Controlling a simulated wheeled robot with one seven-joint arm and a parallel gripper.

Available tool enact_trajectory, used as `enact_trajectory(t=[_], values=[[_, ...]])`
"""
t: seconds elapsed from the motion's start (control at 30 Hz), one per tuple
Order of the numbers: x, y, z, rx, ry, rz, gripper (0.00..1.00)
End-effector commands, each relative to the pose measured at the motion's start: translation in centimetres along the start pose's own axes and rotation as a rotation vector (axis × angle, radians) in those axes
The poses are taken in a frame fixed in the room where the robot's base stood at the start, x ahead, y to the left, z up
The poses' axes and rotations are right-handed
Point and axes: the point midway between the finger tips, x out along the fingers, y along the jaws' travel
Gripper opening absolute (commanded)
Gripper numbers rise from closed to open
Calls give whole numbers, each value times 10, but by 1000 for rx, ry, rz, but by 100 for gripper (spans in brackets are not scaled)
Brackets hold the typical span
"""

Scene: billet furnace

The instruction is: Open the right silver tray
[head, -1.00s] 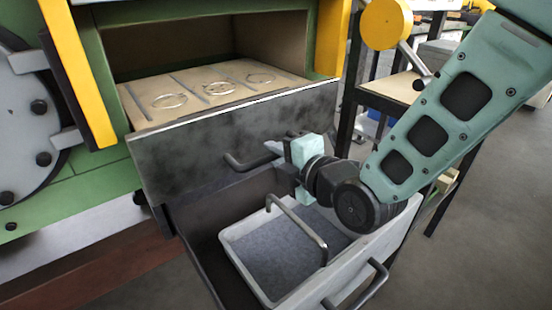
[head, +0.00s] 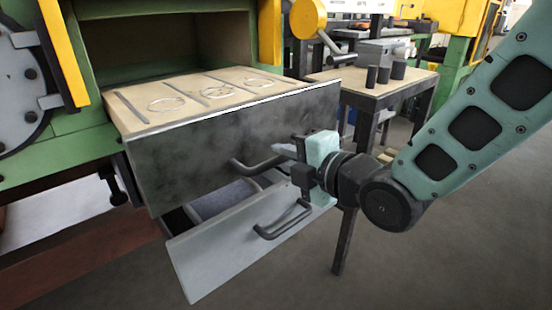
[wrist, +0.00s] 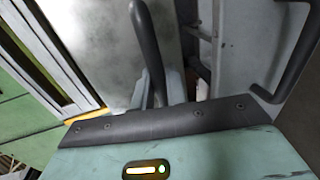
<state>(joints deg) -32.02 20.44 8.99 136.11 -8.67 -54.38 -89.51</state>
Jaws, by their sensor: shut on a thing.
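A silver-grey tray (head: 215,137) with a mottled metal front sticks out of the green furnace. Its tan top carries several rings and strips. A dark bar handle (head: 258,166) is on its front, and it also shows in the wrist view (wrist: 146,45). My gripper (head: 292,156) comes from the right and is shut on this handle; the fingertips are partly hidden. Below, a second drawer with a plain grey front (head: 225,252) stands open and has its own dark handle (head: 284,222). The upper tray hides most of the inside of this drawer.
A small wooden-topped table (head: 385,85) with dark cylinders stands behind my gripper to the right. The floor (head: 440,250) at the right front is clear.

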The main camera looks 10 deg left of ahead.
Motion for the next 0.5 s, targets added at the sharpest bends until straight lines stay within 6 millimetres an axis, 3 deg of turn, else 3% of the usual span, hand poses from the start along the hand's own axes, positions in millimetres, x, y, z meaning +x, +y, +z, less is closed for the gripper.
enact_trajectory(t=[0.3,0.33,0.4,0.5], values=[[-1,-1,1,0,-1,-2,0],[-1,-1,1,0,-1,-2,17],[-1,-1,1,0,-1,-2,32],[0,-1,1,0,-1,-1,32]])
